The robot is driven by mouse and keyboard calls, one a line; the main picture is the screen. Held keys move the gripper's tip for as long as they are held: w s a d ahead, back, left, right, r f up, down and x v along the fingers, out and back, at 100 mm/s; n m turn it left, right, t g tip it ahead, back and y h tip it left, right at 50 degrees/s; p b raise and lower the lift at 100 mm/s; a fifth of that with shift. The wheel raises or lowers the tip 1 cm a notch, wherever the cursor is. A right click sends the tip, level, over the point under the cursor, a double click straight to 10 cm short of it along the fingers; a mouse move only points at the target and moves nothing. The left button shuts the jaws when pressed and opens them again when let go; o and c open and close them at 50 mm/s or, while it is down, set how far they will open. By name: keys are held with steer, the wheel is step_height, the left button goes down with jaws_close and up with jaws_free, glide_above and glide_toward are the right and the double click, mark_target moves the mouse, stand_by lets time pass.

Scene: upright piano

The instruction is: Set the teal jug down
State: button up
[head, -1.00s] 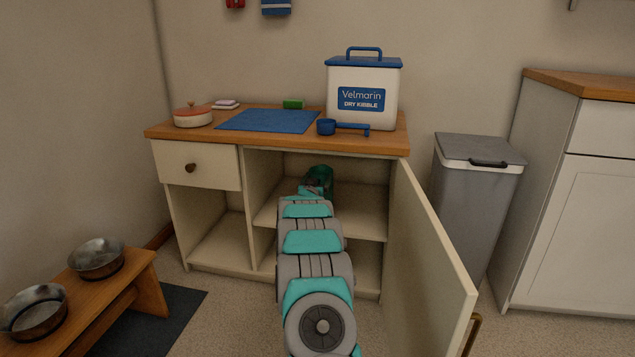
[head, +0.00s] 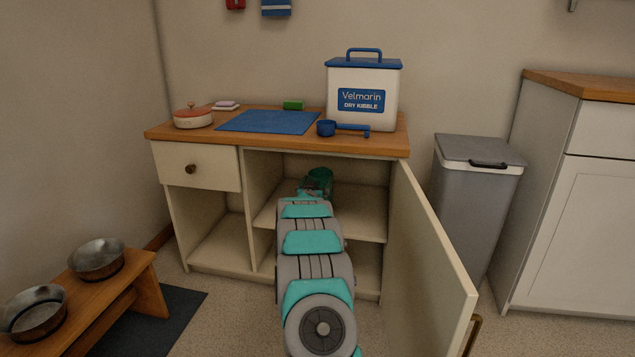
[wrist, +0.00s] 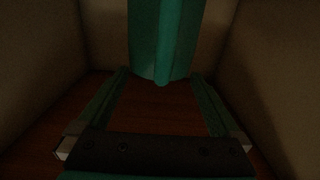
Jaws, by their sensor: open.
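The teal jug (head: 320,177) stands inside the open right-hand compartment of the cabinet, on its upper shelf (head: 362,222). In the wrist view, the jug (wrist: 163,40) is upright at the top middle, its lower end by the brown surface and its top out of frame. My gripper (wrist: 160,74) is open, with one fingertip on each side of the jug's lower part and visible gaps there. In the head view, my gripper (head: 314,192) is just in front of the jug and partly hides it.
The open cabinet door (head: 432,255) stands to the right of my arm. A divider (head: 262,185) bounds the compartment on the left. The countertop (head: 290,138) above carries a kibble container (head: 362,80), blue scoop (head: 327,128) and blue mat (head: 268,121). A grey bin (head: 478,190) stands right.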

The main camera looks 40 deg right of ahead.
steer(key=v, duration=1.1)
steer(key=w+a+r+n+t+y, duration=0.15)
steer(key=a+y, duration=0.25)
steer(key=a, duration=0.4)
steer(key=w+a+n+y, duration=0.2)
steer(key=a+y, duration=0.1)
steer(key=a, duration=0.6)
steer(key=s+a+n+g+y, duration=0.1)
steer(key=s+a+n+y, duration=0.15)
steer(key=a, duration=0.75)
steer(key=s+a+n+g+y, duration=0.1)
steer(key=s+a+y, duration=0.3)
steer(key=a, duration=0.5)
steer(key=s+a+f+n+g+y, duration=0.15)
steer(key=s+a+g, duration=0.4)
steer(key=s, duration=0.95)
steer(key=s+a+n+g+y, duration=0.1)
steer(key=s+a+n+g, duration=0.1)
steer(key=s+a, duration=1)
steer(key=s+d+g+h, duration=0.1)
steer(key=s+d+g, duration=0.2)
steer(key=s, duration=1.4)
steer(key=shift+r+g+p, duration=0.3)
steer(key=shift+g+p, duration=0.05)
steer(key=shift+g, duration=0.05)
steer(key=shift+s+n, duration=0.15)
steer(key=shift+n, duration=0.1)
